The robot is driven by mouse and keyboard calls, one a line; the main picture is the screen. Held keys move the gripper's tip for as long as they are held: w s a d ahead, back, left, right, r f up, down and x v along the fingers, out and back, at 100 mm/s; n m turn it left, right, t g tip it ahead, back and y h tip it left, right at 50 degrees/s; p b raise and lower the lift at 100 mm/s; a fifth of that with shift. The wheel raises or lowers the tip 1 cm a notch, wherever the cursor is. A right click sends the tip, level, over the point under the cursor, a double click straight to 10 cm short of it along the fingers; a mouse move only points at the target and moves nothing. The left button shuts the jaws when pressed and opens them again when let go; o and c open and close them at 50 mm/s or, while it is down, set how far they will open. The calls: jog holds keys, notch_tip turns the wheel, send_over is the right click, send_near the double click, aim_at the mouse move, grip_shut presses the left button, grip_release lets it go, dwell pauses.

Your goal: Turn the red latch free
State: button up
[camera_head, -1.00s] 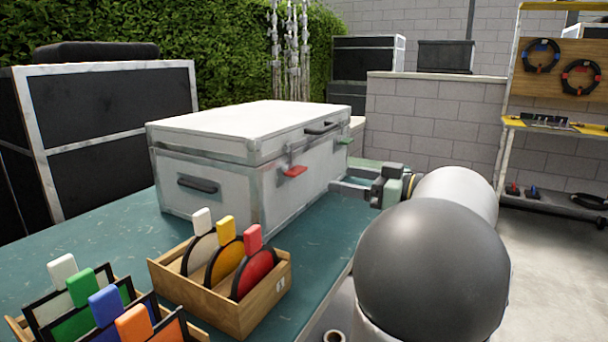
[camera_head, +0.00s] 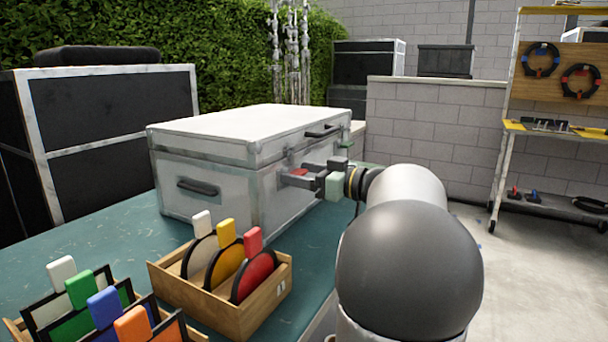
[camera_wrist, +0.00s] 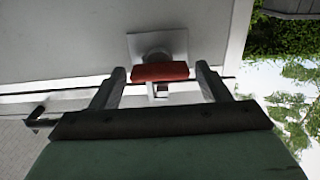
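The red latch (camera_head: 299,172) is on the front of the white case (camera_head: 215,178), near its left front corner. In the wrist view the red latch (camera_wrist: 160,72) lies crosswise on a square metal plate. My gripper (camera_head: 294,178) is at the latch. In the wrist view my gripper (camera_wrist: 163,76) is open, with one finger on each side of the latch. A small gap shows at each end of the red bar, so the fingers do not appear to press on it. A green latch (camera_head: 345,144) is further right on the case.
A wooden box (camera_head: 226,308) with white, yellow and red round pieces stands in front of the case. Another holder with several coloured framed pieces (camera_head: 85,310) is at the lower left. The teal table (camera_head: 110,234) is bare left of the case.

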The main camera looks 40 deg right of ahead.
jog(key=c, duration=0.7)
jog(key=shift+o, duration=0.2)
jog(key=shift+m, duration=0.3)
jog(key=m+b, duration=0.1)
jog(key=m, duration=0.1)
jog(key=shift+f+m+b, duration=0.1)
jog(key=shift+m+b, duration=0.2)
jog(key=shift+b, duration=0.1)
jog(key=m, duration=0.4)
jog(key=shift+d+m, duration=0.15)
jog(key=shift+m, duration=0.15)
jog(key=m, duration=0.5)
jog(key=shift+p, duration=0.4)
jog(key=m+p, duration=0.2)
jog(key=m, duration=0.3)
jog(key=shift+f, duration=0.1)
jog(key=shift+m, duration=0.3)
